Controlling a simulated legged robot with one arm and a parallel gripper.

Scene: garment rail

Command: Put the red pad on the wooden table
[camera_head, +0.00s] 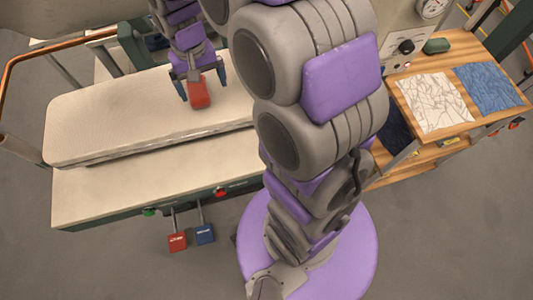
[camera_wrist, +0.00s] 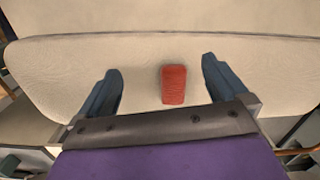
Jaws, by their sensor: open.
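The red pad (camera_head: 199,93) is a small red block lying on the cream padded board at the left in the head view. It also shows in the wrist view (camera_wrist: 174,85), between the two fingers and nearer the right one. My gripper (camera_head: 203,91) is open above the board, with its dark blue fingers on either side of the pad. In the wrist view my gripper (camera_wrist: 163,78) shows a gap between each finger and the pad. The wooden table (camera_head: 459,60) stands at the right in the head view, partly hidden by my arm.
The cream board (camera_head: 100,120) sits above a lower pale shelf (camera_head: 120,190). A white marbled cloth (camera_head: 433,101), a blue cloth (camera_head: 487,86) and a green object (camera_head: 436,46) lie on the wooden table. Red (camera_head: 177,242) and blue (camera_head: 204,234) tags hang at the front. An orange rail (camera_head: 50,47) runs at left.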

